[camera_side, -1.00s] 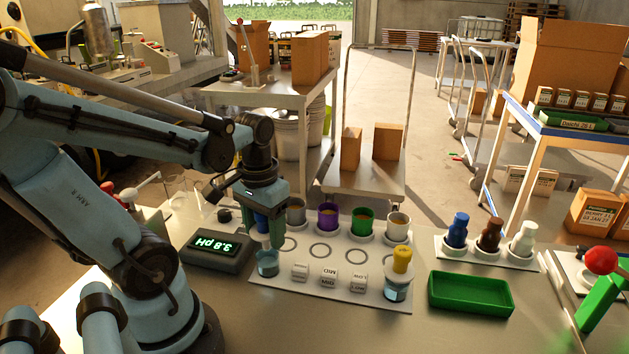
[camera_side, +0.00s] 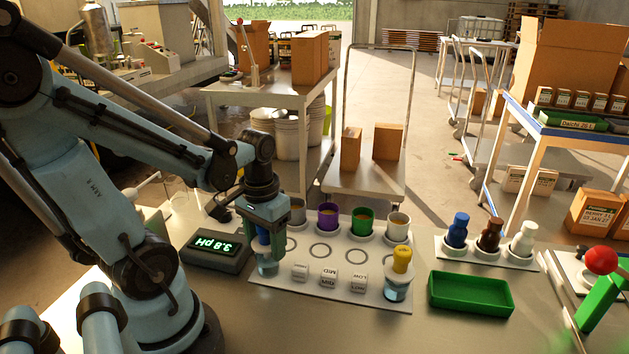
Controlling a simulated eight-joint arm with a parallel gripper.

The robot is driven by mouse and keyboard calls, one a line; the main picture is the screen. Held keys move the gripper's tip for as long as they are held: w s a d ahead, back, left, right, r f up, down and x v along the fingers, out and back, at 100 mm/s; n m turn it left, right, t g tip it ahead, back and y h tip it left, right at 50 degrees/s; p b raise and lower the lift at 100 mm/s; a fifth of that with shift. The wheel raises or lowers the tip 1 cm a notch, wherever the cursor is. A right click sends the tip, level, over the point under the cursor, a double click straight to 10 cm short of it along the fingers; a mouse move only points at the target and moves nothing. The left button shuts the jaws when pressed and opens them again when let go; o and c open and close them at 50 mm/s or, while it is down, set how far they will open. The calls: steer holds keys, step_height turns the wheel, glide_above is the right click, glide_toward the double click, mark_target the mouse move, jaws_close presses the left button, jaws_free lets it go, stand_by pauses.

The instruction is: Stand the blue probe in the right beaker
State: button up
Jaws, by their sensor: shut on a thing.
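My gripper (camera_side: 267,246) points straight down over the front left corner of the white board and is shut on the blue probe (camera_side: 262,238). Only a strip of the probe's blue body shows between the fingers. The left beaker (camera_side: 268,266), a small clear one with bluish liquid, is directly below; the fingers hide its rim and the probe's tip, so I cannot tell how deep the tip is in it. The right beaker (camera_side: 396,292) stands at the board's front right corner with a yellow-topped probe (camera_side: 402,260) in it.
Grey, purple, green and white cups stand along the board's (camera_side: 340,290) back edge. Small labelled blocks (camera_side: 328,277) lie between the beakers. A green tray (camera_side: 470,293) and a bottle rack (camera_side: 487,252) are to the right.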

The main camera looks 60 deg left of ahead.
steer(key=shift+f, duration=0.6)
stand_by(0.7)
steer(key=o, duration=0.8)
steer(key=shift+r, duration=5.5)
steer(key=shift+r, duration=4.5)
